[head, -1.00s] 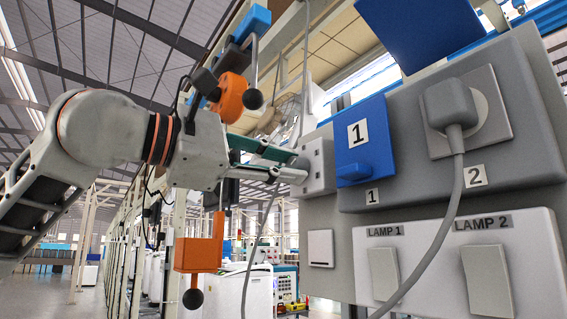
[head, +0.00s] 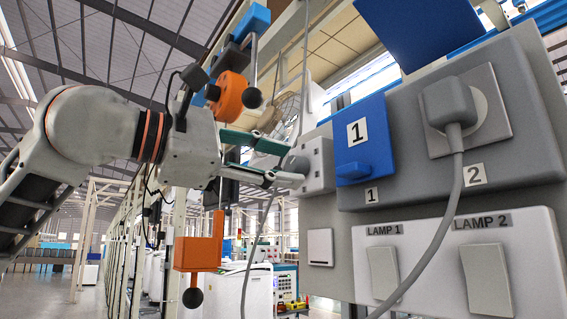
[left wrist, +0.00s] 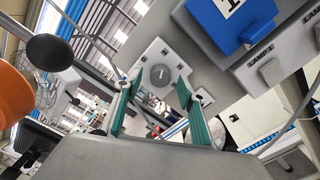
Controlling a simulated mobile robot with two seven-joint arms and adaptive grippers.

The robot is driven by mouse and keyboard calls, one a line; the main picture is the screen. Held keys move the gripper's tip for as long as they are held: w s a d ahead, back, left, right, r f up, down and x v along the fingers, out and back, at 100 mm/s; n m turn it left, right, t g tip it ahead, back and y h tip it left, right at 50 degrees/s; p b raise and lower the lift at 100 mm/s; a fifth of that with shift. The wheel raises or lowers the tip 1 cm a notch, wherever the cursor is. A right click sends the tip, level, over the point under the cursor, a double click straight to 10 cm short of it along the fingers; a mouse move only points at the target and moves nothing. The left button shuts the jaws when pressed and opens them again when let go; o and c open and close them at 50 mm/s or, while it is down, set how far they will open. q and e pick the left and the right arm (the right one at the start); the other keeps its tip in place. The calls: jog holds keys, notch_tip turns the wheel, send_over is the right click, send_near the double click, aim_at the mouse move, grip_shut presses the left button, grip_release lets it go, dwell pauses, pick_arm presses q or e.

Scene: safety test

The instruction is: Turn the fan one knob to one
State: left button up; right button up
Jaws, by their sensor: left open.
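The fan one knob shows in the left wrist view as a round grey dial (left wrist: 160,75) with a pale mark, on a light grey box. In the head view the same box (head: 318,166) is fixed at the panel's left edge, and the dial faces left and is mostly hidden near the fingertips. My left gripper (head: 290,164) is open, its green-sided fingers pointing at the box. In the left wrist view its fingers (left wrist: 157,88) stand on both sides of the dial with nothing between them; contact cannot be told. My right gripper is not in view.
Right of the box are a blue cover marked 1 (head: 362,140), a grey plug (head: 450,105) with a hanging cable, and the lamp switches (head: 384,273). An orange bracket (head: 200,252) hangs below my left wrist. A wire fan (head: 287,112) stands behind.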

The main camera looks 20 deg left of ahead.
pick_arm(q)
jog(key=v, duration=1.1)
jog(key=shift+a, duration=0.1)
